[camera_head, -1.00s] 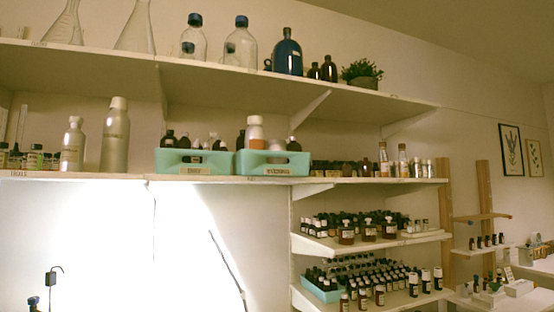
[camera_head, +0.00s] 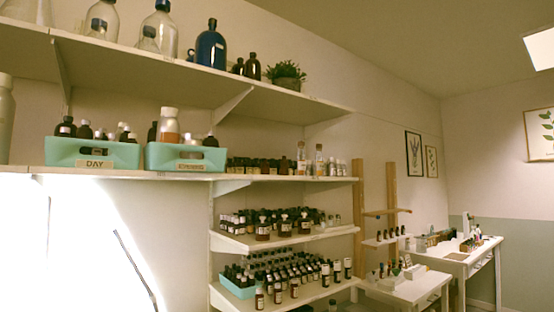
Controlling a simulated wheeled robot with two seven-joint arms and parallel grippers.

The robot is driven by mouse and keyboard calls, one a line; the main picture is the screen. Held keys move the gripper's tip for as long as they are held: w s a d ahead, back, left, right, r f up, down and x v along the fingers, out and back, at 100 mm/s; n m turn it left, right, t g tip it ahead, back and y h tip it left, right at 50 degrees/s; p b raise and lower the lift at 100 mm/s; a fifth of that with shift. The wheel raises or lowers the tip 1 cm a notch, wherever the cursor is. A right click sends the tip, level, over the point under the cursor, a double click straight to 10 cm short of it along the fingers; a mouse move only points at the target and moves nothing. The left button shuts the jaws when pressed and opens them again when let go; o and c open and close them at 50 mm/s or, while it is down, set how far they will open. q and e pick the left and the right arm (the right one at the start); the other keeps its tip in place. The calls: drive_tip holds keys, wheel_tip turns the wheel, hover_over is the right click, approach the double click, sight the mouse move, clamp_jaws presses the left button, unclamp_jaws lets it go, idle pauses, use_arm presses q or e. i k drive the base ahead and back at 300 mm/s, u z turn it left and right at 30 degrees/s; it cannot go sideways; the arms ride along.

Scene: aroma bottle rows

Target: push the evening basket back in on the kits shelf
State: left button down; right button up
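The evening basket (camera_head: 159,158) is a mint-green bin with a handle slot and a tan label. It stands on the middle wall shelf (camera_head: 120,173), at the shelf's front edge. It holds dark bottles and a taller white-capped bottle with an orange-brown body. The matching DAY basket (camera_head: 62,153) stands just to its left and holds dark-capped bottles. Neither of my grippers is in view.
The shelf above (camera_head: 190,75) holds glass bottles, a blue bottle (camera_head: 209,47) and a plant (camera_head: 286,73). Rows of small bottles fill the lower shelves (camera_head: 245,241) at the right. A white table (camera_head: 462,258) stands farther right.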

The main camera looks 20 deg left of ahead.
sight(163, 151)
drive_tip(key=z, duration=0.45)
drive_tip(key=i, duration=3.2)
drive_tip(key=z, duration=0.05)
